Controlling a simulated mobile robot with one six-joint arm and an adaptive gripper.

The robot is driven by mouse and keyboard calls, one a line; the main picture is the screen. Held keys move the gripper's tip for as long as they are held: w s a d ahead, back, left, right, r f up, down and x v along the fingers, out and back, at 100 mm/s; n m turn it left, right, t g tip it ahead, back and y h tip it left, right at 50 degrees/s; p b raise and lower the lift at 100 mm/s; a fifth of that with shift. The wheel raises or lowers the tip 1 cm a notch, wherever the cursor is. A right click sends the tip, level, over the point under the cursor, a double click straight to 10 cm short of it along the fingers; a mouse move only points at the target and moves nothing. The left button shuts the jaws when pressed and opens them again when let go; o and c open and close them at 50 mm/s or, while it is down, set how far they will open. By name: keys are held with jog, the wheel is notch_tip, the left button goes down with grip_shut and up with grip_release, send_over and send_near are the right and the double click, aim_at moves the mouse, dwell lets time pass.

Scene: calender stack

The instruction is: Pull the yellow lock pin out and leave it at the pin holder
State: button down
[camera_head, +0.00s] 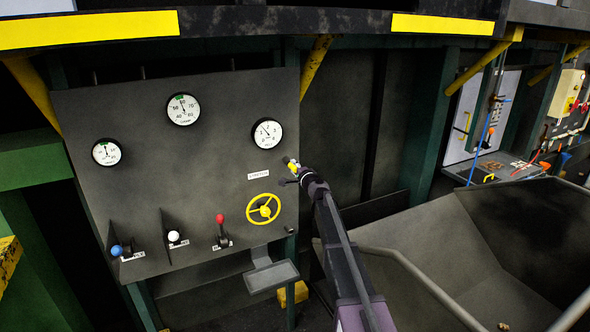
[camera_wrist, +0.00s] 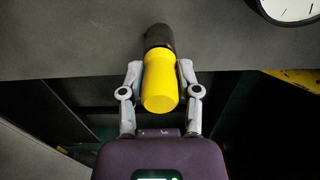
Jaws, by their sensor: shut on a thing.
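The yellow lock pin (camera_wrist: 160,82) has a thick yellow handle, with a dark cylinder at its far end, against the grey panel. In the head view it is a small yellow piece (camera_head: 291,164) near the panel's right edge, above the handwheel. My gripper (camera_wrist: 160,80) has one finger on each side of the yellow handle and is shut on it. In the head view my gripper (camera_head: 295,172) partly covers the pin. I cannot tell how deep the pin sits. No part is clearly marked as the pin holder.
The grey panel (camera_head: 130,180) carries round gauges (camera_head: 184,109), levers and a yellow handwheel (camera_head: 264,209) close below my gripper. A small grey tray (camera_head: 271,276) hangs below the panel. A large grey trough (camera_head: 480,240) lies to the right.

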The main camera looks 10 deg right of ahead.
jog(key=shift+w+a, duration=0.1)
jog(key=shift+w, duration=0.1)
jog(key=shift+c, duration=1.2)
grip_release()
jog(key=shift+o, duration=1.2)
jog(key=shift+s, duration=0.1)
jog(key=v, duration=0.7)
